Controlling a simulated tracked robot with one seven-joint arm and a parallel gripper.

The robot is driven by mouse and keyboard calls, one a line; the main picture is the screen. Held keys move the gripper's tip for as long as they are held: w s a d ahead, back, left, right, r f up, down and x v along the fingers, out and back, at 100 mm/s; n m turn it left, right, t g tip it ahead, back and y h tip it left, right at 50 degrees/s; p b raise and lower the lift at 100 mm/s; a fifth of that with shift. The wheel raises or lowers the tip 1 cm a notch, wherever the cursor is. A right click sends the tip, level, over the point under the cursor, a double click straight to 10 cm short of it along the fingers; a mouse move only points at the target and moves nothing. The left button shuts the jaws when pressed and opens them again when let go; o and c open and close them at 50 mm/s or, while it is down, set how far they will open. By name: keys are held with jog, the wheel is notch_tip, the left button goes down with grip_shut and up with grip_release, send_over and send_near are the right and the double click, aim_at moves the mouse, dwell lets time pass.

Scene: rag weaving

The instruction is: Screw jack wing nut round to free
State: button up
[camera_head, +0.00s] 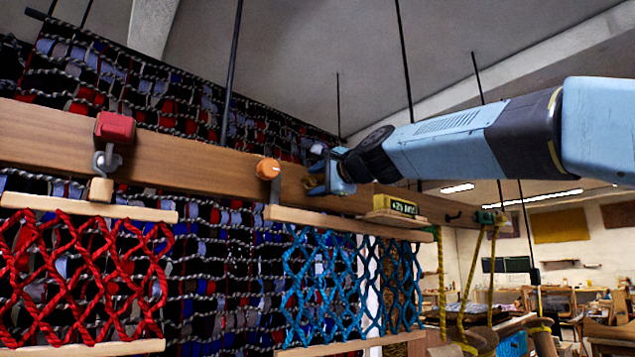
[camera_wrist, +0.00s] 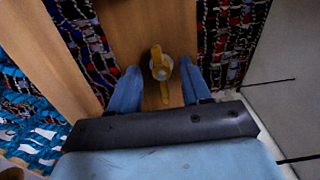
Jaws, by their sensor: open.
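The wing nut (camera_wrist: 160,66) is yellow, with two wings lying nearly in line with the wooden beam (camera_wrist: 150,20) and a round metal part at its centre. In the wrist view it sits between the two blue fingers of my gripper (camera_wrist: 160,88), which are open on either side with a gap to each. In the head view my gripper (camera_head: 318,180) is at the front face of the beam (camera_head: 200,160), right of an orange knob (camera_head: 267,168). The wing nut is mostly hidden there by the gripper.
A red block with a hook (camera_head: 114,128) is on the beam at left. A labelled yellow-and-black block (camera_head: 393,206) sits right of the gripper. Red netting (camera_head: 80,275) and blue netting (camera_head: 325,285) hang below. Thin dark rods hang around the arm.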

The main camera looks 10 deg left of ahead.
jog(key=shift+w+a, duration=0.1)
jog(key=shift+a, duration=0.05)
jog(key=shift+c, duration=0.4)
grip_shut()
